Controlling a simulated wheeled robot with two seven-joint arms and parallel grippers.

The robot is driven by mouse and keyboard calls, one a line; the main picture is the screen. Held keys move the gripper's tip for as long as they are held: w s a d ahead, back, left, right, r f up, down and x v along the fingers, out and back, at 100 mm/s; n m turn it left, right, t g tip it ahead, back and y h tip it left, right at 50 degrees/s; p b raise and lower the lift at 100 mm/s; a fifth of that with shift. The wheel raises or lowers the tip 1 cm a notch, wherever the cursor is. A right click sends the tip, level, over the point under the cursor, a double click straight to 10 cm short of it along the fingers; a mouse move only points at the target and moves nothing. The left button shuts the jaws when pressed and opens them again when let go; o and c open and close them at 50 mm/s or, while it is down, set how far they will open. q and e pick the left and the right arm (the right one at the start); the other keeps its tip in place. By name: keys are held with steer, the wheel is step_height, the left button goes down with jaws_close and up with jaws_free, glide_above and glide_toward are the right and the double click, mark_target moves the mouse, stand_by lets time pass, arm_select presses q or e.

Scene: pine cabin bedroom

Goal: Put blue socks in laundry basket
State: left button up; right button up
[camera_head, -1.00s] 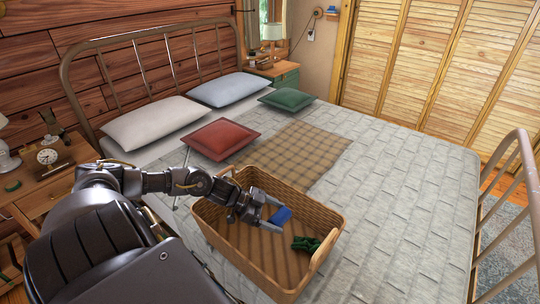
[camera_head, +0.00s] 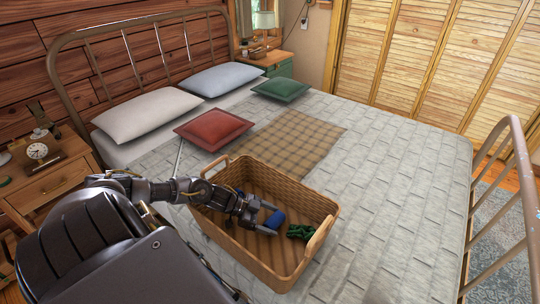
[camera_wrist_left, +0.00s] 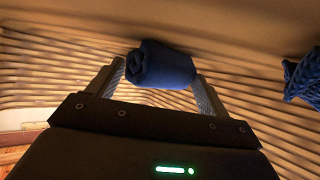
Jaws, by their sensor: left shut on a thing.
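A rolled pair of blue socks (camera_head: 275,219) is held between the fingers of my left gripper (camera_head: 266,222), inside the wicker laundry basket (camera_head: 232,249). In the left wrist view the blue socks (camera_wrist_left: 160,66) sit between the two fingertips of my left gripper (camera_wrist_left: 160,82), with the slatted basket floor (camera_wrist_left: 55,70) behind. Whether the socks touch the floor I cannot tell. The basket stands on the bed. My right gripper is not in view.
A knitted bundle (camera_wrist_left: 303,76) shows dark blue at the right in the wrist view. The basket's handled walls surround my gripper. Red pillow (camera_head: 213,130) and checked blanket (camera_head: 292,145) lie behind.

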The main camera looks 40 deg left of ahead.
arm_select(q)
steer(key=o, duration=0.9)
steer(key=v, duration=0.7)
steer(key=shift+s+a+r, duration=0.1)
steer(key=shift+s+a, duration=0.1)
steer(key=shift+a, duration=0.05)
